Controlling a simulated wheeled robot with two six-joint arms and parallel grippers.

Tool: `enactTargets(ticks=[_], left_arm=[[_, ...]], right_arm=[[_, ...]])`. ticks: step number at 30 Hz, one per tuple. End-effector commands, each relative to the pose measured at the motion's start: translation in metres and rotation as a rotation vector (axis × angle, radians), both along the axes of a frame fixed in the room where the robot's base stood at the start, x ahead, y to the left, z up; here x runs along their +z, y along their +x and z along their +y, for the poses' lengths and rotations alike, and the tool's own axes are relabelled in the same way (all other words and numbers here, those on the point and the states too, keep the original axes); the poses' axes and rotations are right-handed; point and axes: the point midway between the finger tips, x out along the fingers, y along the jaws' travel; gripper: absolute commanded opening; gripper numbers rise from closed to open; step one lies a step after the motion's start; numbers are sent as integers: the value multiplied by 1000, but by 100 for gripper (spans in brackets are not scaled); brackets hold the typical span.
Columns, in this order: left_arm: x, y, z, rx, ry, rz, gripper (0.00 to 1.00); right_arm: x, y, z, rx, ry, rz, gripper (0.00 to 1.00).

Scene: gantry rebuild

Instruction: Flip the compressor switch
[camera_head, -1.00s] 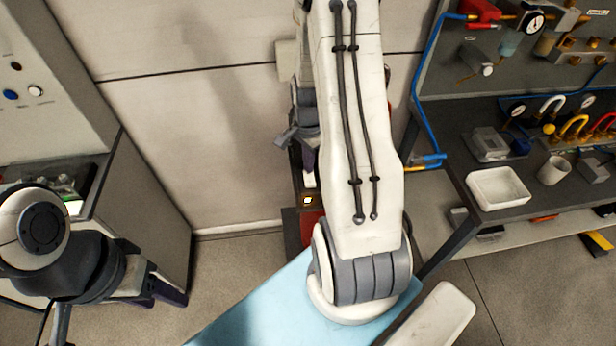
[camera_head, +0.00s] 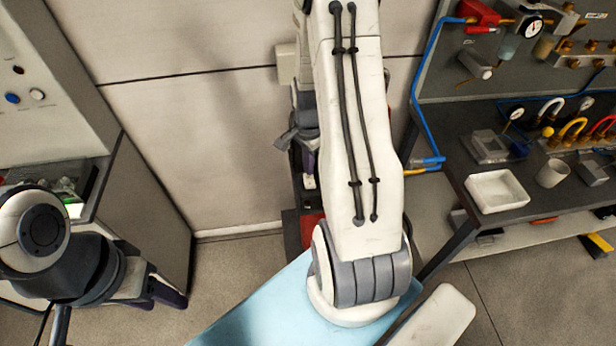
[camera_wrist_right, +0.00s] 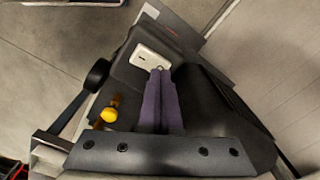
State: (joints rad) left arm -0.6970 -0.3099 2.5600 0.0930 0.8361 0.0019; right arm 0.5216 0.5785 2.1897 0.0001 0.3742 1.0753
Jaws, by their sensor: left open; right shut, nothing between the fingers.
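In the right wrist view, the compressor (camera_wrist_right: 123,75) is a dark unit. On it sits a pale switch plate (camera_wrist_right: 148,57) with a small toggle at its near edge. My right gripper (camera_wrist_right: 161,72) is shut and empty, its purple fingertips at that edge, over or against the toggle; I cannot tell if they touch. In the head view my right arm hides most of the compressor; a red part (camera_head: 312,229) and the small white plate (camera_head: 310,182) show beside the arm. My left gripper (camera_head: 160,297) is open and empty at the lower left, far from the compressor.
A dark workbench (camera_head: 458,180) with a white tray (camera_head: 497,190), a cup (camera_head: 552,173) and hoses stands at right. A grey cabinet (camera_head: 150,200) stands at left. A yellow knob (camera_wrist_right: 109,113) lies close left of my right fingers. Floor between cabinet and compressor is clear.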

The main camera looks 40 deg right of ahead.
Motion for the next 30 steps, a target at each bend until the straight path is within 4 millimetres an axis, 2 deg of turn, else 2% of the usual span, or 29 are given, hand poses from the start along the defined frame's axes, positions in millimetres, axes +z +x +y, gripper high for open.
enactTargets(ticks=[1, 18, 30], left_arm=[[8, 0, 0, 0, 0, 0, 50], [47, 0, 0, -7, 0, -1, 50], [48, 0, 0, -8, 0, -1, 50]], right_arm=[[9, 0, 0, 0, 0, -1, 0], [54, 0, 0, 0, -1, -1, 0], [56, 0, 0, 0, 0, -1, 0]])
